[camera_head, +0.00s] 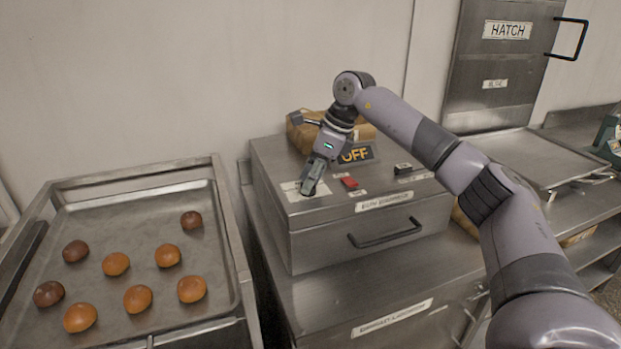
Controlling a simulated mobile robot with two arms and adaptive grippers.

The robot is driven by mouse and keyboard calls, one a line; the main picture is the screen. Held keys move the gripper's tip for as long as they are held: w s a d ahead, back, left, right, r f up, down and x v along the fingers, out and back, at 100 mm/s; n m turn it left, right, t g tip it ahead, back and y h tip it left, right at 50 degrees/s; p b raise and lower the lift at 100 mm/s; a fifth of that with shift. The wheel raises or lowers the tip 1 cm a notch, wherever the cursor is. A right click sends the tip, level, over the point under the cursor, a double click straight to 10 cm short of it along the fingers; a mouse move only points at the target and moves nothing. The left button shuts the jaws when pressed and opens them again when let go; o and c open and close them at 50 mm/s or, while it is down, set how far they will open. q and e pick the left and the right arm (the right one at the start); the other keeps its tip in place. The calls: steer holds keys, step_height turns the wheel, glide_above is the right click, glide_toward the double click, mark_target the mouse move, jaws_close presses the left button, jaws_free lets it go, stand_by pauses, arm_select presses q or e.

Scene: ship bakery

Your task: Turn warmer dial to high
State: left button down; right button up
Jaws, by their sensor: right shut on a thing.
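The warmer (275,157) is a steel box on the counter, with a front handle (387,234) and a label plate. A dark display (358,153) on its top reads OFF in yellow letters. My right gripper (311,186) points down onto the left part of the warmer's top, over a pale label. It is shut on the warmer dial, which its fingers mostly hide; the dial's setting cannot be read. A red switch (349,183) is just right of the fingers, and a small black part (403,168) is farther right. My left gripper is not in view.
A steel tray (165,204) with several buns stands at the left. Brown loaf-like items (365,131) lie behind the display. A flat tray (530,158) is at the right, below a panel marked HATCH (506,60). My right arm crosses above the counter's right side.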

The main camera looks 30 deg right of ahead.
steer(key=shift+c, duration=0.7)
jaws_close()
